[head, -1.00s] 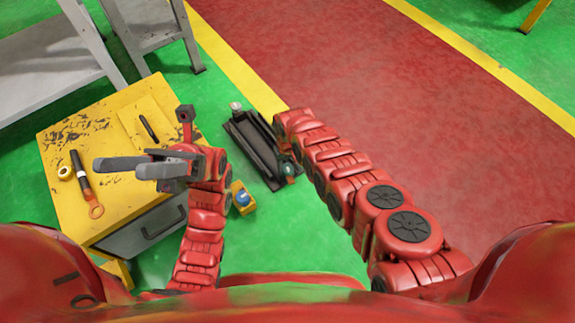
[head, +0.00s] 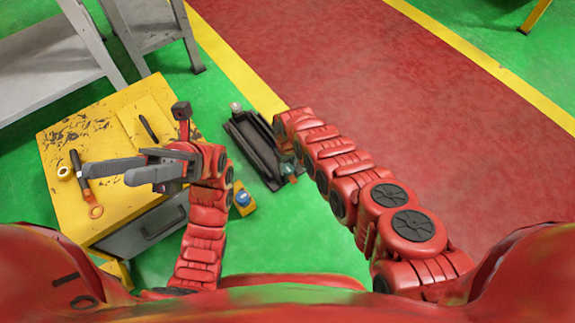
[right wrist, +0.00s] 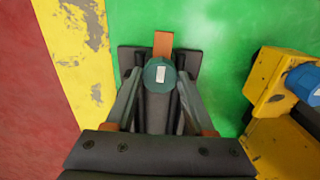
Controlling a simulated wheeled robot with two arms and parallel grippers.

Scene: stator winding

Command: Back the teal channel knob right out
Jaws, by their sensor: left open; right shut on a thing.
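The teal channel knob (right wrist: 159,75) is a round cap with a small white mark, at the end of a dark channel (right wrist: 129,62). My right gripper (right wrist: 160,84) has a finger on each side of the knob and is shut on it. In the head view the knob (head: 288,169) shows small at the near end of the channel (head: 246,139), and my right arm hides most of the right gripper. I cannot tell how far the knob stands out. My left gripper (head: 107,173) is open and empty above the yellow cabinet (head: 112,200).
An orange strip (right wrist: 163,42) sticks out past the knob. A yellow block with a blue knob (head: 244,198) stands close to the channel. A marker, tape roll (head: 65,173) and a tool with an orange ring lie on the cabinet. The red floor lane (head: 400,100) is clear.

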